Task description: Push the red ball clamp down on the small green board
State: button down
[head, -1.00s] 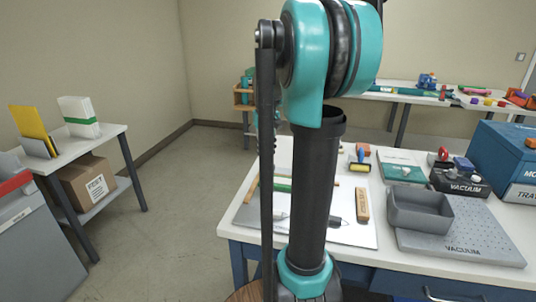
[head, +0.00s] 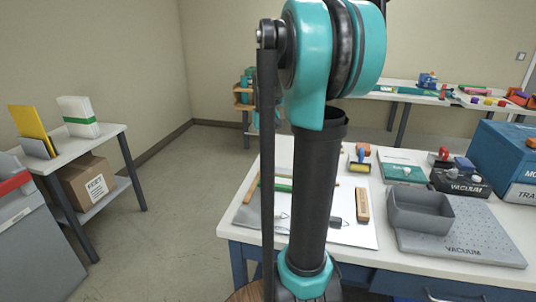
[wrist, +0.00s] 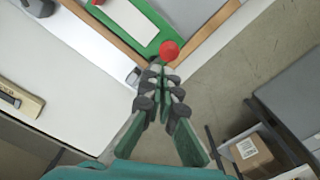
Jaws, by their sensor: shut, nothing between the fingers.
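The small green board (wrist: 145,22) lies at the top of the wrist view, with a white sheet on it. The red ball (wrist: 169,50) of the clamp shows at the board's near corner; the rest of the clamp is mostly hidden. My gripper (wrist: 161,72) is shut and empty, with its fingertips just below the ball in the picture. I cannot tell whether they touch it. In the head view a strip of the green board (head: 284,185) shows beside my arm. The gripper is not seen there.
Wooden strips (wrist: 208,30) flank the board. A wooden-handled tool (head: 363,205) lies on the white sheet, right of my arm. A grey tray (head: 420,210) and the blue box (head: 505,155) stand further right. A side table (head: 95,140) is at the left, with open floor between.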

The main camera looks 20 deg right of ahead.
notch_tip(320, 180, up, 7)
jog(key=shift+f, duration=0.2)
dwell(0.6)
jog(key=shift+s, duration=0.1)
